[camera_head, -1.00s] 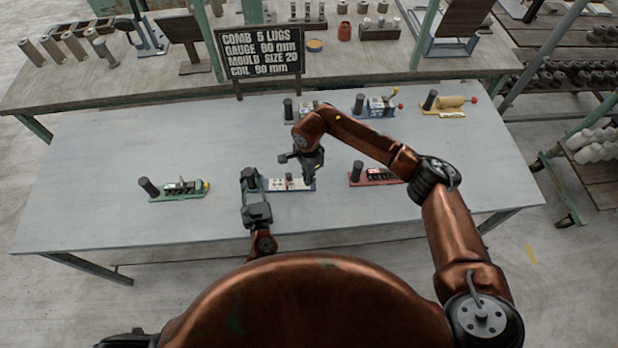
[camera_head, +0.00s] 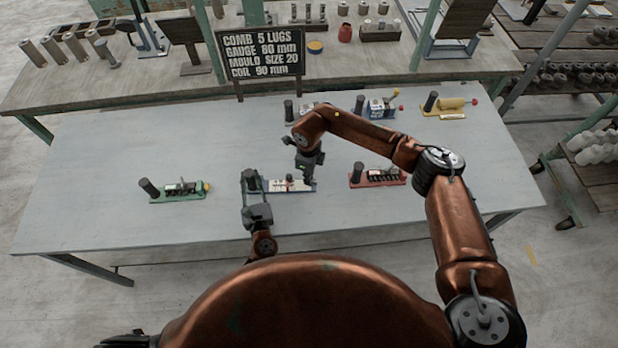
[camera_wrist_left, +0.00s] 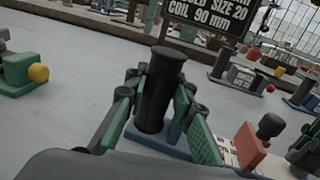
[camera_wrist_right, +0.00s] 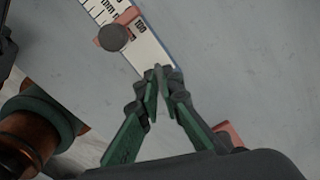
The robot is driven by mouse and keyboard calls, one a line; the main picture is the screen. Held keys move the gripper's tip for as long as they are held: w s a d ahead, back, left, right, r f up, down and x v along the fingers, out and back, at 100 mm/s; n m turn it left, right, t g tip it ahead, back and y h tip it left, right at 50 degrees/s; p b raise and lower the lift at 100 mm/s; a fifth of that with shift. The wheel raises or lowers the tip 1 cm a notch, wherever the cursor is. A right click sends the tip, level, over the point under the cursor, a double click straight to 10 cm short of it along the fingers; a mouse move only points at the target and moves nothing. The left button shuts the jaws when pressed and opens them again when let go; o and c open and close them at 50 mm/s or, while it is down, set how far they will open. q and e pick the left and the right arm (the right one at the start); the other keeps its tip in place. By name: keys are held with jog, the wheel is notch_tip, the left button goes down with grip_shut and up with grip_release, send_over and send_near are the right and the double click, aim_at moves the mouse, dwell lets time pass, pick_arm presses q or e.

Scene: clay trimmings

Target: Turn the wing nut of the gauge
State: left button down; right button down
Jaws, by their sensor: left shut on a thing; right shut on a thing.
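The gauge (camera_head: 276,188) is a long blue base with a white scale; the scale also shows in the right wrist view (camera_wrist_right: 151,55). My left gripper (camera_wrist_left: 160,85) is shut around the black upright post (camera_wrist_left: 158,98) at the gauge's left end. A red slider with a dark round knob (camera_wrist_right: 113,37) sits on the scale; it also shows in the left wrist view (camera_wrist_left: 250,146). My right gripper (camera_wrist_right: 158,75) points down at the gauge's right end, its tips shut close together. The wing nut is hidden between these tips; I cannot make out its shape.
A green device (camera_head: 178,195) stands left and a red device (camera_head: 378,178) close right of the gauge. Blue (camera_head: 375,108) and yellow (camera_head: 447,103) devices stand farther back. A black sign (camera_head: 260,52) stands behind. The grey table (camera_head: 90,170) is clear at front and far left.

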jog(key=m, duration=0.5)
jog(key=shift+w+d+m, duration=0.1)
jog(key=shift+w+m, duration=0.15)
jog(key=shift+m, duration=0.15)
jog(key=m, duration=0.5)
jog(key=shift+d, duration=0.2)
jog(key=shift+m, duration=0.3)
jog(key=c, duration=2.1)
grip_release()
notch_tip(320, 180, up, 12)
